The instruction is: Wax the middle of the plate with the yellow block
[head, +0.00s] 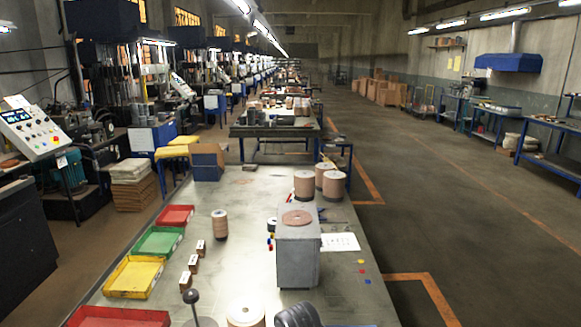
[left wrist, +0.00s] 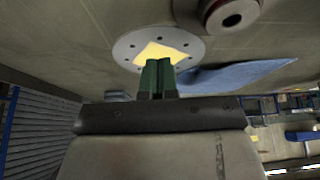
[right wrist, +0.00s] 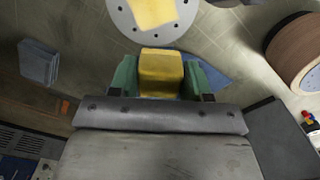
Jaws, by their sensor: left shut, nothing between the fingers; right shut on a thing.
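The yellow block (right wrist: 161,75) is held between the green fingers of my right gripper (right wrist: 161,68), which is shut on it. A pale round plate (right wrist: 118,14) with small holes round its rim lies beyond the block. A yellow patch (right wrist: 152,10) covers its middle; I cannot tell whether it is wax or a separate piece. The left wrist view also shows the plate (left wrist: 124,50) and patch (left wrist: 160,53). My left gripper (left wrist: 157,66) is shut and empty, its tips overlapping the plate's near edge in the picture. I cannot make out either gripper in the head view.
A blue sheet (left wrist: 235,73) lies beside the plate. A brown disc stack (right wrist: 298,50) stands right of it in the right wrist view. In the head view, a grey box (head: 297,258) stands on the table, with coloured trays (head: 137,277) along the left edge.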

